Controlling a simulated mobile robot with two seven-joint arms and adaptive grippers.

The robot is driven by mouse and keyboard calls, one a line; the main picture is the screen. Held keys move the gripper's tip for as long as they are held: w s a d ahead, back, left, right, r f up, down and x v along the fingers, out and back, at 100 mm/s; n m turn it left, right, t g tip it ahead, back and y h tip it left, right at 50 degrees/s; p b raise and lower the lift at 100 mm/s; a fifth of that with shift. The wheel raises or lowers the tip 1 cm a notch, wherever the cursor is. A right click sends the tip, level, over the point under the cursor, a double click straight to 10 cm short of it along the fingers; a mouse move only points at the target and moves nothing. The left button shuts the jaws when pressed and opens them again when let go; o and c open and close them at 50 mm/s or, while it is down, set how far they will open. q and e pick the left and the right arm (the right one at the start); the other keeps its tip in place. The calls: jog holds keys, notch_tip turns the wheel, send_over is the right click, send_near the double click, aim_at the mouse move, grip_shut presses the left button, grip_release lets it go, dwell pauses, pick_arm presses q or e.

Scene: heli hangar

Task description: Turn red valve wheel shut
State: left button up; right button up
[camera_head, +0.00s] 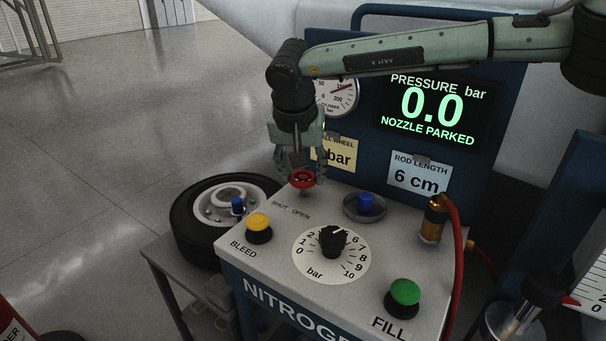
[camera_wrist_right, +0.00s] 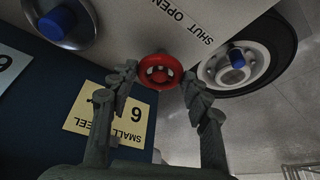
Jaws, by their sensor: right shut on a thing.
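The red valve wheel (camera_head: 303,180) sits at the back left of the nitrogen cart's top, just behind the SHUT OPEN lettering (camera_head: 291,210). My right gripper (camera_head: 301,170) reaches down over it from above, with its fingers around the wheel. In the right wrist view the red wheel (camera_wrist_right: 152,72) lies between the two fingertips, and the gripper is shut on it. Part of the rim is hidden by the fingers in the head view. My left gripper is not in view.
A yellow BLEED button (camera_head: 259,222), a black bar knob (camera_head: 332,240), a green FILL button (camera_head: 405,291) and a blue cap in a dish (camera_head: 365,202) share the cart top. A display (camera_head: 437,110) reads 0.0 and NOZZLE PARKED. A tyred wheel (camera_head: 185,222) lies left of the cart.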

jog(key=shift+a+f+m+h, duration=0.1)
jog(key=shift+m+h, duration=0.3)
jog(key=shift+m, duration=0.6)
jog(key=shift+w+a+m+h+b, duration=0.1)
jog(key=shift+m+h+b, duration=0.2)
jog(key=shift+m, duration=0.6)
jog(key=shift+m+g+h, duration=0.3)
jog(key=shift+m+g, duration=0.2)
jog(key=shift+m, duration=0.4)
jog(key=shift+a+m+p, duration=0.15)
jog(key=shift+m+p, duration=0.15)
jog(key=shift+m, duration=0.6)
jog(key=m, duration=0.1)
jog(key=m+g+h+p, duration=0.1)
jog(key=shift+w+r+m, duration=0.15)
jog(key=shift+r+m, duration=0.05)
jog(key=shift+m, duration=0.2)
jog(key=shift+w+m+g+h+p, duration=0.1)
jog(key=shift+m+g+h+p, duration=0.35)
jog(key=shift+m, duration=0.75)
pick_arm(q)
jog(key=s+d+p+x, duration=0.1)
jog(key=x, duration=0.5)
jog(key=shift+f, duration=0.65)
pick_arm(e)
jog(key=shift+w+f+m+g, duration=0.15)
jog(key=shift+m+g, duration=0.6)
jog(key=shift+m, duration=0.85)
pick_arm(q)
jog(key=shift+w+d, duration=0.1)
